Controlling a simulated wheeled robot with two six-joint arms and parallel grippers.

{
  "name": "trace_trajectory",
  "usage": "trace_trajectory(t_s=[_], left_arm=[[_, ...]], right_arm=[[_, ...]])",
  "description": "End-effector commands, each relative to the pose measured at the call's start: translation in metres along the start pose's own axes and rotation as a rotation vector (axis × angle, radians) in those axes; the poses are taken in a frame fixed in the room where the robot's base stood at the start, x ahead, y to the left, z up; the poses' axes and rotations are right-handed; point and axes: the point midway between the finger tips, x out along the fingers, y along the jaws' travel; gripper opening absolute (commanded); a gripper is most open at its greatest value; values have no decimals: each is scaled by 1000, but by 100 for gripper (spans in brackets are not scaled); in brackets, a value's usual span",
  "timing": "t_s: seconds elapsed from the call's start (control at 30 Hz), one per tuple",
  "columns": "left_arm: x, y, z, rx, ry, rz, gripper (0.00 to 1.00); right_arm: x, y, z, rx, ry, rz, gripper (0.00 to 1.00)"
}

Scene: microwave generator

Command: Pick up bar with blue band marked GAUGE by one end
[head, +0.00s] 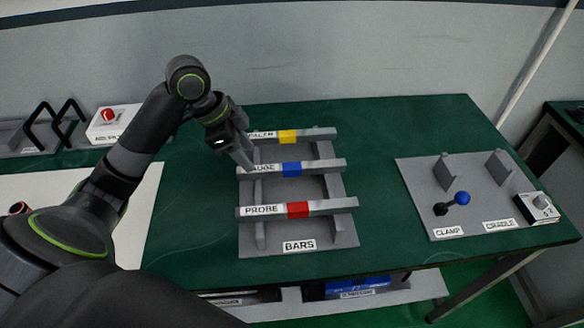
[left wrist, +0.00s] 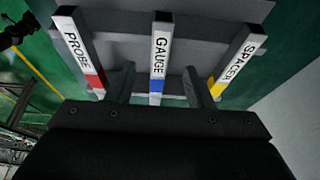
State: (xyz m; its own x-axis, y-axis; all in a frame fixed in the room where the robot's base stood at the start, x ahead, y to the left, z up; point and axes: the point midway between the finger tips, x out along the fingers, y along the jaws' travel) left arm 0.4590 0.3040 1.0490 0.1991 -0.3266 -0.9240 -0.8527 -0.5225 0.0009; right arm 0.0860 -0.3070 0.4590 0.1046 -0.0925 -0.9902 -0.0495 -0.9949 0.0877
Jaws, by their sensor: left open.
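The GAUGE bar (head: 318,166) with a blue band lies across the rack marked BARS (head: 343,235), between the other two bars. It also shows in the left wrist view (left wrist: 160,62), lying between my open fingers. My left gripper (head: 247,163) is open at the GAUGE bar's left end and covers part of its label in the head view. In the left wrist view the two fingers (left wrist: 157,84) stand on either side of the bar near its blue band, apart from it. Whether the fingertips are level with the bar cannot be told. My right gripper is not in view.
The PROBE bar (head: 330,204) with a red band lies nearer, and the SPACER bar (head: 316,132) with a yellow band lies farther. A grey plate (head: 475,180) with a clamp and cradle is at the right. Green table is clear between.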

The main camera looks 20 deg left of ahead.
Motion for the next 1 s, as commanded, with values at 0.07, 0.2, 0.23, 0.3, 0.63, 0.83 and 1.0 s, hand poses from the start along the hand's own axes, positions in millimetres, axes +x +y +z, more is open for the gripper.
trace_trajectory(t_s=[0.07,0.2,0.23,0.3,0.63,0.83,1.0], left_arm=[[3,0,0,-1,-1,0,47],[14,1,1,-2,1,4,47],[18,1,1,-3,2,5,47],[28,1,2,-3,2,5,47],[54,0,3,0,0,0,47],[54,0,3,0,-1,-1,45],[54,0,3,0,-1,-1,22]], right_arm=[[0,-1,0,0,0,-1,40],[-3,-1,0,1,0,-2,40],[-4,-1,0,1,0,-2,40],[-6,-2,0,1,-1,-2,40],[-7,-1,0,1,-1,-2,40],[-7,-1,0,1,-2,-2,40],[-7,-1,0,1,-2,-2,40]])
